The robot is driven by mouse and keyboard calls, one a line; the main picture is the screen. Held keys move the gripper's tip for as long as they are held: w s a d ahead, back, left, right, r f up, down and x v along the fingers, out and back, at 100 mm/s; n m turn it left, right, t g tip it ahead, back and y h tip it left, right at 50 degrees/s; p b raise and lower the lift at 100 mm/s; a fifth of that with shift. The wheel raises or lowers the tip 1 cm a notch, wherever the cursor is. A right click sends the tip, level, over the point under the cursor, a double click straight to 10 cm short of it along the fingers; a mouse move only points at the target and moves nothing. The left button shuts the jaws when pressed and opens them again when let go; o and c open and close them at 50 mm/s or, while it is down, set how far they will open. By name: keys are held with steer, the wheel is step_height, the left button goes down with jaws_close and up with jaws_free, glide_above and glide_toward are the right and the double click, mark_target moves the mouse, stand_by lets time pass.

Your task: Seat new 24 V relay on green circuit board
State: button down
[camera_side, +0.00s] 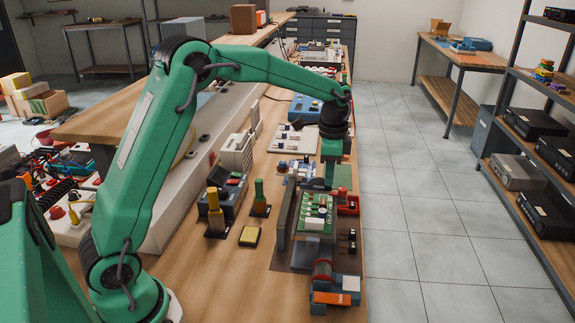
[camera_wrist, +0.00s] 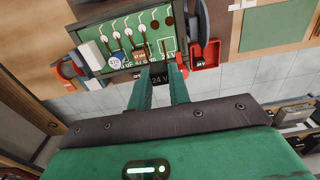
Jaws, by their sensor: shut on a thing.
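The green circuit board (camera_wrist: 113,66) lies in a dark frame in the wrist view, with white traces, printed outlines and several mounted parts. It also shows in the side view (camera_side: 318,211). My gripper (camera_wrist: 160,75) is shut on a black relay (camera_wrist: 160,79) marked "24 V", held between its two green fingers. In the wrist view the relay overlaps the board's near edge, close to a printed outline (camera_wrist: 167,47). In the side view my gripper (camera_side: 330,183) is over the far end of the board, and the relay is not clear there. Its height above the board cannot be told.
A red tray (camera_wrist: 206,56) with a dark, labelled thing sits right of the board. A red-and-blue device (camera_side: 322,268) stands at the near end. The near bench (camera_side: 240,285) has bare wood.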

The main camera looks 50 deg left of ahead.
steer(key=shift+w+a+r, duration=0.15)
steer(key=shift+a, duration=0.7)
steer(key=shift+f, duration=0.2)
steer(key=shift+f, duration=2.5)
steer(key=shift+f, duration=0.25)
steer(key=c, duration=1.2)
jaws_free()
steer(key=shift+c, duration=0.2)
steer(key=o, duration=0.3)
steer(key=shift+d, duration=0.1)
